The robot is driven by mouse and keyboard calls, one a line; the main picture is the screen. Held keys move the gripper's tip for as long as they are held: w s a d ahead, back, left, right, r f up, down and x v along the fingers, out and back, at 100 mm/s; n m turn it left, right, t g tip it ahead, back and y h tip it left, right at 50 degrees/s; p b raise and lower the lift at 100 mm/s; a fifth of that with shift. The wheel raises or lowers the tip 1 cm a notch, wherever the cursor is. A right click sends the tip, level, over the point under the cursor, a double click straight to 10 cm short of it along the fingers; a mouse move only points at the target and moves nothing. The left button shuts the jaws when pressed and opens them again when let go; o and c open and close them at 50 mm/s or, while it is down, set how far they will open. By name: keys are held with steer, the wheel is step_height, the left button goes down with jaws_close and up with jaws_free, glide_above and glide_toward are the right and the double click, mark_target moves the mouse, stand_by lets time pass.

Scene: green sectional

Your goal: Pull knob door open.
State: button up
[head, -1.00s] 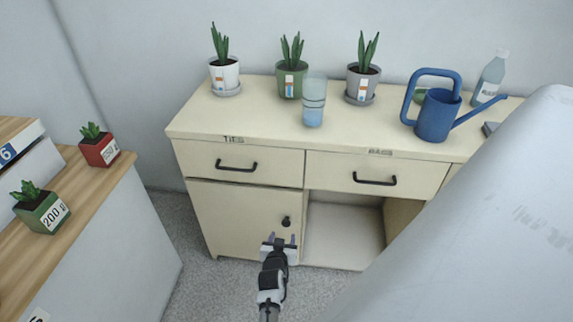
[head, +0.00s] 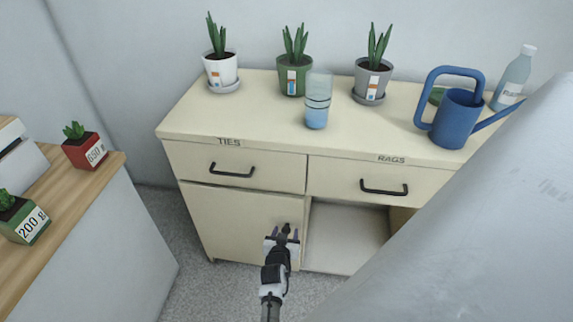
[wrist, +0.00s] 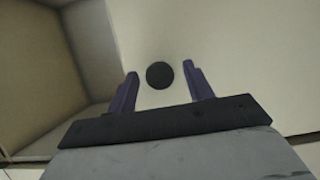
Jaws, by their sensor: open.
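The knob door (head: 232,222) is the cream lower-left panel of the cabinet and looks shut. Its small dark round knob (wrist: 160,75) sits near the door's right edge; in the head view the knob (head: 286,228) shows just beyond my fingertips. My gripper (head: 282,236) is open in front of the door. In the wrist view my gripper's two purple fingers (wrist: 160,78) stand on either side of the knob, with a gap on each side. Whether the tips reach past the knob's front I cannot tell.
An open compartment (head: 345,238) lies right of the door, below the RAGS drawer (head: 375,185). The TIES drawer (head: 235,170) is above the door. A wooden-topped counter (head: 75,200) stands at left, with grey floor (head: 165,215) between.

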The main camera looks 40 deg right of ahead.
stand_by(0.3)
jaws_close()
stand_by(0.3)
